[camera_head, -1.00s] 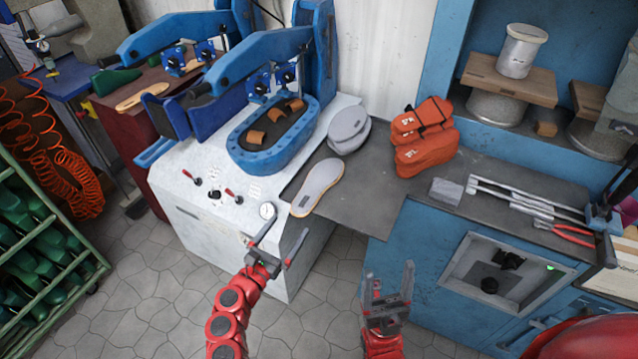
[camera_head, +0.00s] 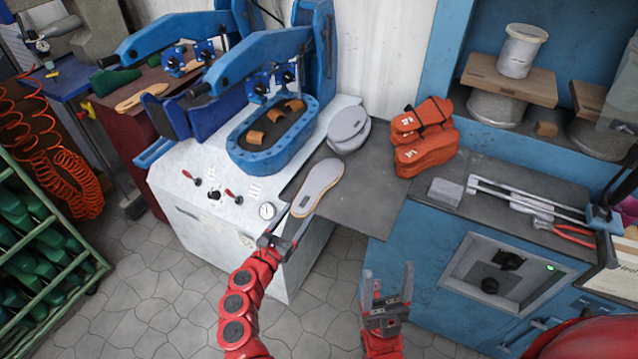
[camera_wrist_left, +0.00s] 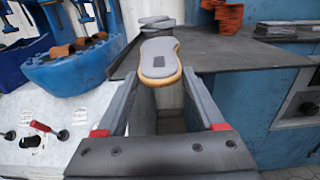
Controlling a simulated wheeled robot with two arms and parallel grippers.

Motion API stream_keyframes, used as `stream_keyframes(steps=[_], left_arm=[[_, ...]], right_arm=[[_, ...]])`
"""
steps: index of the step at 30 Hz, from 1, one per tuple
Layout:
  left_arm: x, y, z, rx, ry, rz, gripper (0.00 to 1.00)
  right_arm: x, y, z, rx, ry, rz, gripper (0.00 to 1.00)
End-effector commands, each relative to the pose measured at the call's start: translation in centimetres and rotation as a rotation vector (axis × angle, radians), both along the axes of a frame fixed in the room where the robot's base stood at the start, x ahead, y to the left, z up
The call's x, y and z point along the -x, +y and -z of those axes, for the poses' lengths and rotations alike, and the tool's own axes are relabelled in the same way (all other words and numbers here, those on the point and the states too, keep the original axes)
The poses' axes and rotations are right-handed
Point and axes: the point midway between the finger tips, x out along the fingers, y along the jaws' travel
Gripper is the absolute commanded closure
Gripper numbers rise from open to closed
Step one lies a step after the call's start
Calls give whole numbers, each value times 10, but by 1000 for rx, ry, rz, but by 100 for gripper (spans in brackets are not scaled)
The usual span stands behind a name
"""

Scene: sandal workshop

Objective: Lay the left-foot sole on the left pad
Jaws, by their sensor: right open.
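A grey sole with a tan edge (camera_head: 318,187) lies flat on the dark bench top (camera_head: 362,205), its near end at the front left edge. I cannot tell from its look which foot it is for. My left gripper (camera_head: 288,228) is open and empty, just short of that near end. In the left wrist view the sole (camera_wrist_left: 160,62) shows ahead, between the open fingers (camera_wrist_left: 160,100) but beyond their tips. The press has a blue oval tray (camera_head: 244,158) with a dark pad and brown pieces inside. My right gripper (camera_head: 388,285) is open and empty, low before the bench.
More grey soles (camera_head: 348,130) lie stacked behind the sole. Orange pieces (camera_head: 424,140) are piled to the right. A grey block (camera_head: 446,192) and red pliers (camera_head: 575,236) lie further right. The blue press arm (camera_head: 255,55) stands above the tray. A gauge and levers are on the white press top (camera_head: 175,172).

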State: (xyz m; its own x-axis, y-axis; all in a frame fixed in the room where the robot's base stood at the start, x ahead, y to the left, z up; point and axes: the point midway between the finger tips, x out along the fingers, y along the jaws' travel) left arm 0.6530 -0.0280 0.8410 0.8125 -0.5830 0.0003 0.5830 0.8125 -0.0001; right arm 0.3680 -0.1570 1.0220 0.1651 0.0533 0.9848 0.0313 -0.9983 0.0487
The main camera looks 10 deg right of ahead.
Motion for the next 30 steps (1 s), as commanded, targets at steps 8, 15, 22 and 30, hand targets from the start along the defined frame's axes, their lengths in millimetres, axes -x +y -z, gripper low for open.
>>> stream_keyframes(steps=[8, 15, 22, 30], left_arm=[[0, 0, 0, -1, 1, 1, 70], [0, 0, 0, 0, 0, 1, 70], [0, 0, -5, 1, 1, 1, 70], [0, 0, -14, 1, -1, 0, 70]], right_arm=[[0, 0, 0, 0, 0, 0, 31], [0, 0, 0, 0, 0, 0, 31], [0, 0, -5, 0, 0, 0, 31], [0, 0, -14, 0, 0, 0, 31]])
